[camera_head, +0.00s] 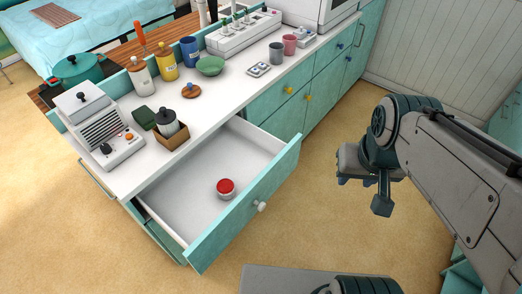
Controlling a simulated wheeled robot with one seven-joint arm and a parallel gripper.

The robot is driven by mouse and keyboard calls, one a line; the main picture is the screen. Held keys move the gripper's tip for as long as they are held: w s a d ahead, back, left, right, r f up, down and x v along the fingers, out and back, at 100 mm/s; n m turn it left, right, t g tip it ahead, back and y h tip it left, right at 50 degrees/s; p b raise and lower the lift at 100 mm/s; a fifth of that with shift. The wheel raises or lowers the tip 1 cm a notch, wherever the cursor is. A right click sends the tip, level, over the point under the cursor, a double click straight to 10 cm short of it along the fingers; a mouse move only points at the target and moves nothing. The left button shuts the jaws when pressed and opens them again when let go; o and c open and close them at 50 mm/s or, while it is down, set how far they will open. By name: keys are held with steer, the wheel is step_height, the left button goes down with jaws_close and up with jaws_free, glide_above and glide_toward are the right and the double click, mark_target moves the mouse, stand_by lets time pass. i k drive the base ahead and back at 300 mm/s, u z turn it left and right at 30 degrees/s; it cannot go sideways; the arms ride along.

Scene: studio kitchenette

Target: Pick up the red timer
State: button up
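The red timer (226,188) is a small round thing with a red top and a pale base. It sits on the floor of the open drawer (185,196), towards the drawer's front. My gripper (366,194) hangs over the floor to the right of the drawer, well apart from the timer. Its fingers are partly hidden by one another from this angle, so I cannot tell whether it is open or shut. I see nothing held in it.
The white counter (190,110) above holds a toaster-like machine (104,130), jars, a green bowl (210,66) and cups. The floor (325,230) between drawer and arm is clear.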

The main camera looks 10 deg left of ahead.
mark_target(227, 198)
steer(key=z, duration=1.1)
steer(key=i, duration=1.4)
steer(key=u, duration=4.1)
steer(key=i, duration=0.45)
steer(key=u, duration=0.05)
